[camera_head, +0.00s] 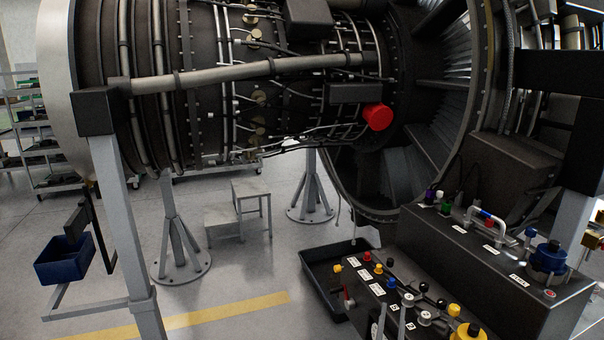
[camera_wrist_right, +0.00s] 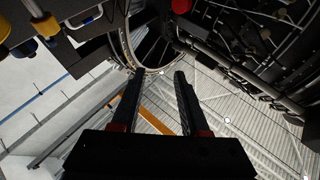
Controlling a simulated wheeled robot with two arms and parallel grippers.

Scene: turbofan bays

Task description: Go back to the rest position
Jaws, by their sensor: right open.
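My right gripper shows clearly in the right wrist view (camera_wrist_right: 158,74). Its two dark fingers stand apart with nothing between them, so it is open and empty. The fingers reach toward the engine's round dark opening in that view and touch nothing that I can see. In the head view I cannot pick out the right gripper clearly against the dark equipment. My left gripper is in neither view.
The turbofan engine (camera_head: 210,95) with a red cap (camera_head: 377,117) fills the head view's top. A control console (camera_head: 440,300) with coloured knobs stands lower right, beside a black tray (camera_head: 318,282). A blue bin (camera_head: 63,262) hangs left. Grey floor (camera_head: 235,280) is open at lower middle.

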